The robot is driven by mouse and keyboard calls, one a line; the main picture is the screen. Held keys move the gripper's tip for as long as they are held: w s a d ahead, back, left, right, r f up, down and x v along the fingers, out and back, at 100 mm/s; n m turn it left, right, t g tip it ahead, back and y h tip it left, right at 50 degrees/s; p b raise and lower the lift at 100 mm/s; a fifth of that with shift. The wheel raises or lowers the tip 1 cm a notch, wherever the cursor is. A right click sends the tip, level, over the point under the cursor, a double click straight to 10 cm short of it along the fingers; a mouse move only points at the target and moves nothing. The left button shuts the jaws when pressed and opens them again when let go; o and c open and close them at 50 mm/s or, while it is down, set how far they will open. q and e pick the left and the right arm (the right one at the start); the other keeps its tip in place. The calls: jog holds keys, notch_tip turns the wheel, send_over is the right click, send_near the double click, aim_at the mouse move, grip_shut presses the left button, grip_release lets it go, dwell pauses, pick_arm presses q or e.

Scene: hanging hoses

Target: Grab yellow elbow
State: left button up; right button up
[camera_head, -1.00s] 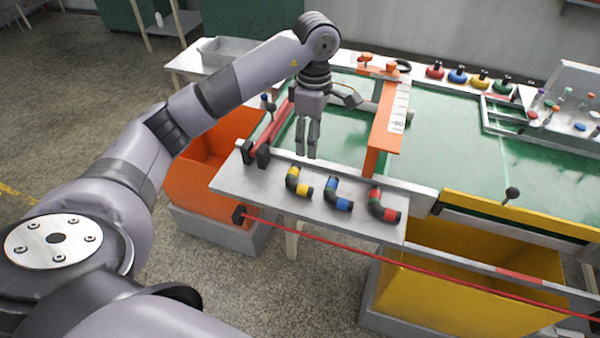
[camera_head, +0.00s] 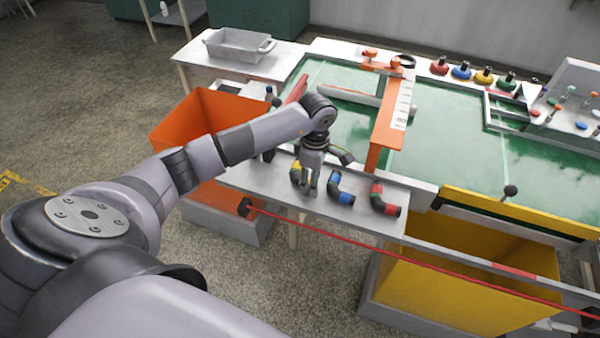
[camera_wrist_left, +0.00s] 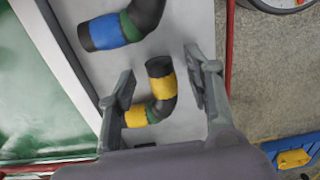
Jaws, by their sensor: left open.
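The yellow elbow (camera_wrist_left: 161,88), a dark bent pipe piece with yellow bands, lies on the grey shelf in the left wrist view. In the head view the yellow elbow (camera_head: 296,170) is mostly hidden behind my left gripper (camera_head: 308,190). My left gripper (camera_wrist_left: 160,90) is open, with one finger on each side of the elbow in the wrist view. I cannot tell whether the fingers touch it. The blue elbow (camera_head: 340,190) lies just to the right, and the red elbow (camera_head: 384,200) further right.
The grey shelf (camera_head: 258,184) runs along the front of the green table (camera_head: 450,130). An orange bin (camera_head: 185,125) stands at left and a yellow bin (camera_head: 450,275) at right. A red rod (camera_head: 400,260) crosses in front of the shelf. An orange bracket (camera_head: 385,135) stands behind.

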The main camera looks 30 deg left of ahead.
pick_arm(q)
jog(key=shift+f, duration=0.55)
grip_shut()
